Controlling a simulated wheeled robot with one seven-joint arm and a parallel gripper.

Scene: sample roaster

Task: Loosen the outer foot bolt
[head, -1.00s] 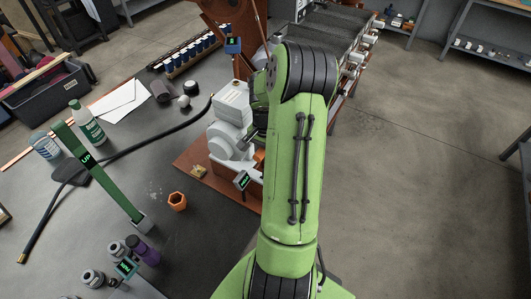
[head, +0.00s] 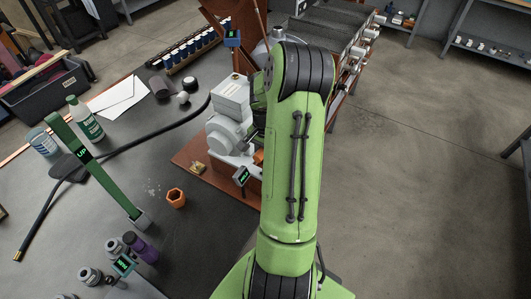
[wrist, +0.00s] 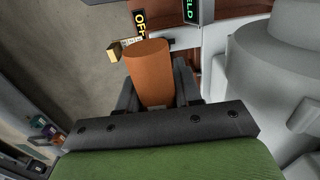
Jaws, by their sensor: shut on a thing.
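In the wrist view my gripper (wrist: 154,84) is shut on an orange cylindrical piece (wrist: 148,66), with a dark finger on each side of it. The piece points away from the wrist, beside the grey-white machine (wrist: 268,85). In the head view this machine (head: 225,135) stands on a reddish-brown base plate (head: 188,158), and a bit of orange (head: 259,157) shows beside my arm. My arm hides the gripper there. I cannot make out the outer foot bolt, nor whether the orange piece touches it.
A black hose (head: 150,140) crosses the table. Floor on the right is clear.

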